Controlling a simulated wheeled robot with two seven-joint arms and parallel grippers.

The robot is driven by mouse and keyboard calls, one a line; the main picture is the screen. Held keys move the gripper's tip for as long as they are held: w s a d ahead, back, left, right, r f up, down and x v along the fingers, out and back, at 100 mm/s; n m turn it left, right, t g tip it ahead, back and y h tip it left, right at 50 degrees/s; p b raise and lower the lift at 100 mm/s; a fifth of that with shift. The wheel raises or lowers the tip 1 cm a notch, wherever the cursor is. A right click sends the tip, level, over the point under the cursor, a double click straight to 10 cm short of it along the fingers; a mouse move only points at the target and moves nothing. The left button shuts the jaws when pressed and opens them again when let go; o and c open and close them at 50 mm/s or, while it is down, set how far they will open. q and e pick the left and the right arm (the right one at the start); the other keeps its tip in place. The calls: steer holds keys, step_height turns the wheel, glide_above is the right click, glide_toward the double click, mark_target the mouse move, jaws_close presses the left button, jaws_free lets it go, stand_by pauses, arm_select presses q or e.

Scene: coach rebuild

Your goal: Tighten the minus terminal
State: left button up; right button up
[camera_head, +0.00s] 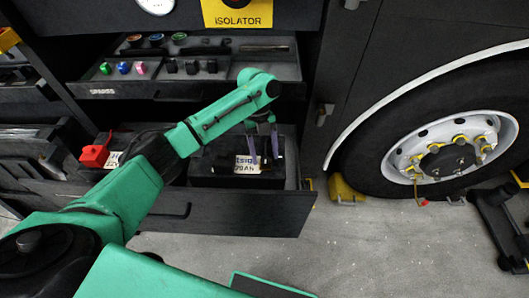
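My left gripper (264,150) points down over the open drawer (170,208). Its two fingers are apart, with nothing visible between them. Below and around the fingertips is a black box-shaped unit, seemingly a battery (222,172), with a white lettered label (247,165). The fingers overlap its top in the picture; I cannot tell whether they touch it. No minus terminal can be made out; the fingers and the dark surfaces hide detail there. My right gripper is out of view.
A red part (95,155) sits at the drawer's left. Above is a shelf tray (190,88) with coloured and black small parts. A yellow ISOLATOR sign (237,13) hangs on top. A wheel (450,148) and yellow chock (345,190) stand right. The floor (370,250) in front is clear.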

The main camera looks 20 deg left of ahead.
arm_select(q)
steer(key=v, duration=1.4)
steer(key=shift+r, duration=0.2)
steer(key=shift+a+f, duration=0.1)
